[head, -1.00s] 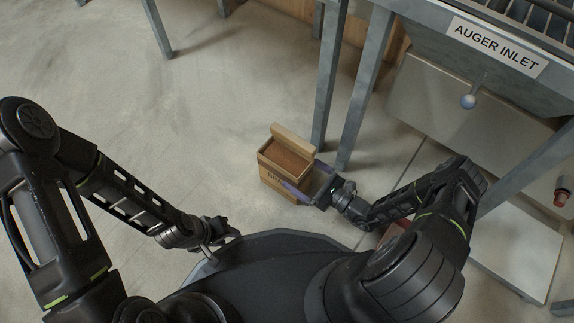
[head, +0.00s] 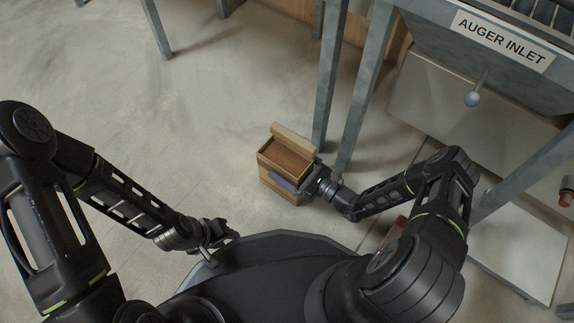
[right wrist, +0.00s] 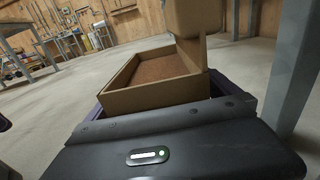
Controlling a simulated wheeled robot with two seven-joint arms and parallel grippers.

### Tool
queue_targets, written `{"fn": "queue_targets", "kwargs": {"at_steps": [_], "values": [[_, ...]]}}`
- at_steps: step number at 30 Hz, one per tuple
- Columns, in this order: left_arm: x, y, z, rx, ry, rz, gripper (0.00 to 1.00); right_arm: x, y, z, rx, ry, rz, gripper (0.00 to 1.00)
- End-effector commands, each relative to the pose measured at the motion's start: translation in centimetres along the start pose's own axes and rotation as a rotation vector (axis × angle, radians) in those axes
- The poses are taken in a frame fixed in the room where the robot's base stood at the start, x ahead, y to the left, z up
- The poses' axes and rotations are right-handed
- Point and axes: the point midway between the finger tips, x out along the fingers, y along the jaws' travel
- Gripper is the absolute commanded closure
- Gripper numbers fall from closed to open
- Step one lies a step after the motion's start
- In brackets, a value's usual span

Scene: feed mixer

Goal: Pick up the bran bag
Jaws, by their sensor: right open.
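The far finger is mostly hidden by the bag. In the right wrist view the bag (right wrist: 130,98) sits right in front of the palm, with purple showing on both sides. My left gripper (head: 217,231) hangs away from the bag at lower left; its jaw opening is unclear.
The auger inlet (head: 505,40) stands at upper right on grey metal legs (head: 362,90), close behind and right of the bag. A blue-grey knob (head: 472,99) hangs below it. A red object (head: 401,221) shows partly behind my right arm. The floor (head: 150,120) at left is clear.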

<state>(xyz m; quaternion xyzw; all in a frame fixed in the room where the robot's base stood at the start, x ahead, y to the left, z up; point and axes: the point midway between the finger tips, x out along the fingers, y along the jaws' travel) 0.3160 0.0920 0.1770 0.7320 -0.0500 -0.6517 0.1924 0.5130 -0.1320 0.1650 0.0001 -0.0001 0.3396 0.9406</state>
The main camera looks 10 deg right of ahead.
Motion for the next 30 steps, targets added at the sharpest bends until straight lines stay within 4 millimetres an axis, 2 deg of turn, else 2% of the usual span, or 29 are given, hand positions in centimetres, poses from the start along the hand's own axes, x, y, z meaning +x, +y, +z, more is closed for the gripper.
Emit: {"fn": "queue_targets", "kwargs": {"at_steps": [8,30], "values": [[0.00,-0.01,0.00,0.000,0.000,0.000,0.64,-0.03,0.00,-0.02,0.000,0.000,0.000,0.01],[0.00,-0.01,0.01,0.000,0.000,0.000,0.64,-0.03,0.02,-0.03,0.000,0.000,0.000,0.61]]}}
